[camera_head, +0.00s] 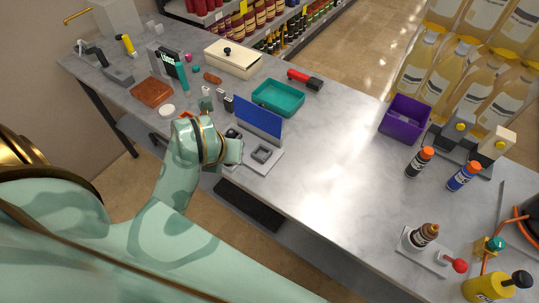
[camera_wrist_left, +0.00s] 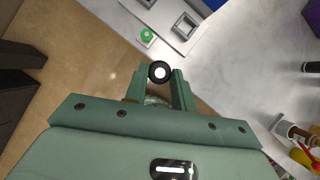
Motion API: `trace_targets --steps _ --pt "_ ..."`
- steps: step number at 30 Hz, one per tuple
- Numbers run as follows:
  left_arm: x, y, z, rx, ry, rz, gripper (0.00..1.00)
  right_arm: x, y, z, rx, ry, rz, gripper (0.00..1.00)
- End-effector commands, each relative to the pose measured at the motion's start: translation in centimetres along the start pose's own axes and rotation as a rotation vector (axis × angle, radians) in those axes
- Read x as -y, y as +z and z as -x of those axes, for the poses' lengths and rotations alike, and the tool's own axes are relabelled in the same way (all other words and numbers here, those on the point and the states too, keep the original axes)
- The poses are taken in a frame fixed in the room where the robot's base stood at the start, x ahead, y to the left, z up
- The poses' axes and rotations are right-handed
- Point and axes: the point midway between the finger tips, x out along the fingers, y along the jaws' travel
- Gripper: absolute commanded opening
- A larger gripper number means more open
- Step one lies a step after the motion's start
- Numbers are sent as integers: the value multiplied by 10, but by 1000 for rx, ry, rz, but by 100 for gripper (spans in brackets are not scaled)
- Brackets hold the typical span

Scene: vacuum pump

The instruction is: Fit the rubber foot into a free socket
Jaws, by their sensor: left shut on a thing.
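The rubber foot (camera_wrist_left: 160,72), a black ring with a white centre, is between the fingertips of my left gripper (camera_wrist_left: 161,84) in the left wrist view. That gripper is shut on it and holds it near the table's front edge. A light grey plate (camera_wrist_left: 207,14) lies just beyond it, with a raised square frame (camera_wrist_left: 185,28) and a small green round piece (camera_wrist_left: 147,35) near its edge. Which of these is a socket I cannot tell. In the head view my left gripper (camera_head: 232,151) is beside the grey plate (camera_head: 270,163), left of its square frame. My right gripper is in neither view.
A blue panel (camera_head: 257,117) stands upright behind the plate. A teal tray (camera_head: 278,98), a cream box (camera_head: 232,59) and a red-handled tool (camera_head: 304,79) lie farther back. A purple bin (camera_head: 404,118) and bottles stand right. The table's middle (camera_head: 340,160) is clear.

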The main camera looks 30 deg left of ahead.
Motion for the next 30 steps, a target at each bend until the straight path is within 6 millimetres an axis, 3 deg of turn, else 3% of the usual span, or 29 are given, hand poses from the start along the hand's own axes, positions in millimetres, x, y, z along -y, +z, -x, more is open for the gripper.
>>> trace_targets --steps 8,17,21,30 --pt "4 4 -7 -54 -8 -20 0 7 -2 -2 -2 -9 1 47" --pt "40 47 -75 -57 -8 -20 0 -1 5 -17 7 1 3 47" --pt "51 51 -115 -60 -7 -20 0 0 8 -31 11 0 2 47" --pt "63 58 -150 -57 -8 -19 0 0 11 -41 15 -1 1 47"
